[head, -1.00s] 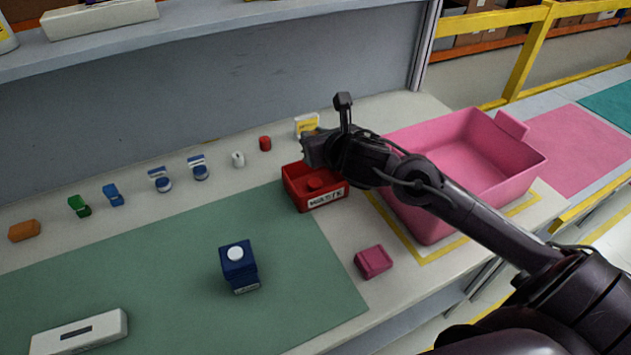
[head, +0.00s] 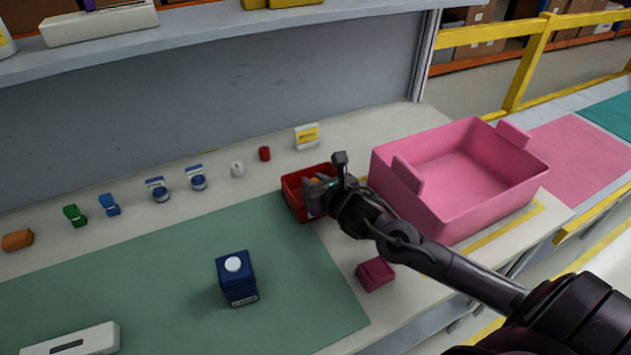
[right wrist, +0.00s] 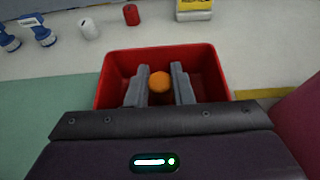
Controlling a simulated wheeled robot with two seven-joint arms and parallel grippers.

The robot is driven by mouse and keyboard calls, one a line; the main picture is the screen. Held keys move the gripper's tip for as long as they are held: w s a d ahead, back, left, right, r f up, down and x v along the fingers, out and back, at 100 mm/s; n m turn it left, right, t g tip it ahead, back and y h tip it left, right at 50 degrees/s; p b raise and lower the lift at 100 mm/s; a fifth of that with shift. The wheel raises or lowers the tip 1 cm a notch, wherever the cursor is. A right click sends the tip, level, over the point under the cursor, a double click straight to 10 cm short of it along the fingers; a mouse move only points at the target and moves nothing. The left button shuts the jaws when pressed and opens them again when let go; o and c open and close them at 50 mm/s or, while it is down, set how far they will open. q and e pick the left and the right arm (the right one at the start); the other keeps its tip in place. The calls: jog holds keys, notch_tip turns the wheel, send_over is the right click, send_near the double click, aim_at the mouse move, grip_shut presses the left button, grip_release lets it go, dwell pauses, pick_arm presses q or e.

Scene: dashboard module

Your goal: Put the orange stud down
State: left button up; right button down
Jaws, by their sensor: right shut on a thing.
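The orange stud (right wrist: 160,82) is a small round piece between the two grey fingers of my right gripper (right wrist: 160,88). In the head view a bit of the stud (head: 318,180) shows by the fingers. The right gripper (head: 315,192) is shut on it, over or inside the open red waste bin (head: 291,201). The bin's red walls (right wrist: 114,80) surround the fingers in the right wrist view. I cannot tell whether the stud touches the bin floor. The left gripper is not in view.
A large pink bin (head: 440,221) stands right of the waste bin. A pink block (head: 375,274) is in front of it. A blue box (head: 237,278) with a white top stands on the green mat (head: 150,285). Several small parts line the back, including a white piece (head: 237,169).

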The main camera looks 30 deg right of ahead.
jog(key=shift+f+b, duration=0.3)
jog(key=shift+f, duration=0.05)
jog(key=c, duration=1.3)
grip_release()
jog(key=shift+r+p, duration=0.5)
jog(key=shift+p, duration=0.05)
jog(key=b+v, duration=0.1)
jog(key=v, duration=0.9)
jog(key=shift+s+f, duration=0.1)
jog(key=shift+s, duration=0.1)
jog(key=shift+v, duration=0.8)
